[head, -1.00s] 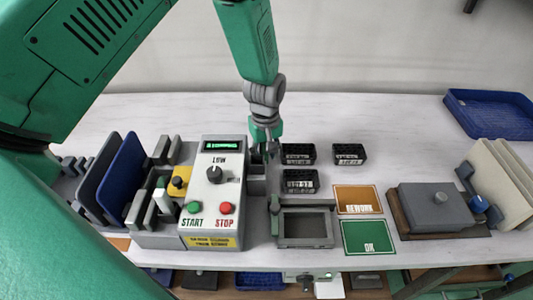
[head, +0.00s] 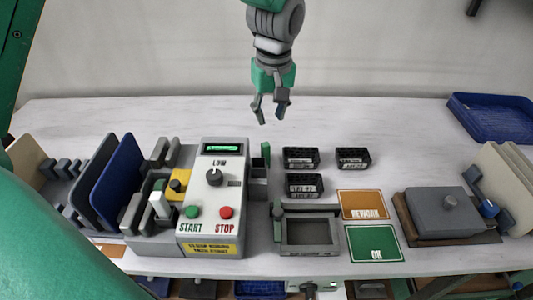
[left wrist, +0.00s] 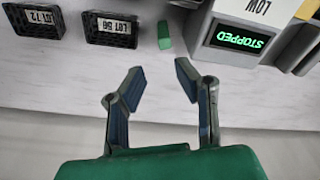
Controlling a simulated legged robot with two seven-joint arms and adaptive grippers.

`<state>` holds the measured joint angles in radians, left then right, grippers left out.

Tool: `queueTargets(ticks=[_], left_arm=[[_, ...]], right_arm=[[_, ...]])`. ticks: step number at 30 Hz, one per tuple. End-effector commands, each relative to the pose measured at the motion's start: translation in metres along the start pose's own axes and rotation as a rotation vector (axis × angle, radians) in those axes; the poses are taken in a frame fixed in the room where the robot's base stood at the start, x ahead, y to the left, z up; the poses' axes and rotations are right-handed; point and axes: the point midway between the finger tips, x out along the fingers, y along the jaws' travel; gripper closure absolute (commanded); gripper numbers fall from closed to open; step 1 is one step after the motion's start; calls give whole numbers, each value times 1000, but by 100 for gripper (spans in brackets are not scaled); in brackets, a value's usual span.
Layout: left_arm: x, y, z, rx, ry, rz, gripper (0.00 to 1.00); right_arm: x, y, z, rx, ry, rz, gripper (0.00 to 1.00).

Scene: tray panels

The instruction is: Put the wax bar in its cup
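The wax bar (head: 265,154) is a small green bar standing upright at the right side of the control box. Its lower end appears to be in the small dark grey cup (head: 258,173) there; the bottom is hidden. In the left wrist view the wax bar (left wrist: 164,36) shows beside the box's display, beyond my fingertips. My left gripper (head: 270,117) is open and empty, above and behind the bar, apart from it. The left wrist view shows its spread fingers (left wrist: 159,75) with nothing between them. My right gripper is not in view.
The control box (head: 215,195) has a lit display, reading STOPPED in the wrist view. Several black lot trays (head: 301,158) lie right of the cup. A grey frame (head: 308,231), an orange REWORK panel (head: 363,205) and a green OK panel (head: 373,243) lie nearer.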

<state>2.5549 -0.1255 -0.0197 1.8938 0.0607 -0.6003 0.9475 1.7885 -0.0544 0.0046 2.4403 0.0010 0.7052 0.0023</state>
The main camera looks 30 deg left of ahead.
Motion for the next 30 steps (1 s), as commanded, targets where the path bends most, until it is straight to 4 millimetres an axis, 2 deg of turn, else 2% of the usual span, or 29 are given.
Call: queueTargets(ticks=[1,5,15,23,30], left_arm=[[1,0,3,1,25,1,72],[0,-1,5,-5,51,-6,72],[61,-2,2,-5,50,-8,72],[80,-2,0,-6,51,-5,72],[116,-5,-2,-4,50,-7,72]], right_arm=[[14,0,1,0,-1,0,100],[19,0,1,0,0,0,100],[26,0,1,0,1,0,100],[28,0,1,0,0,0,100],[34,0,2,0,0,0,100]])
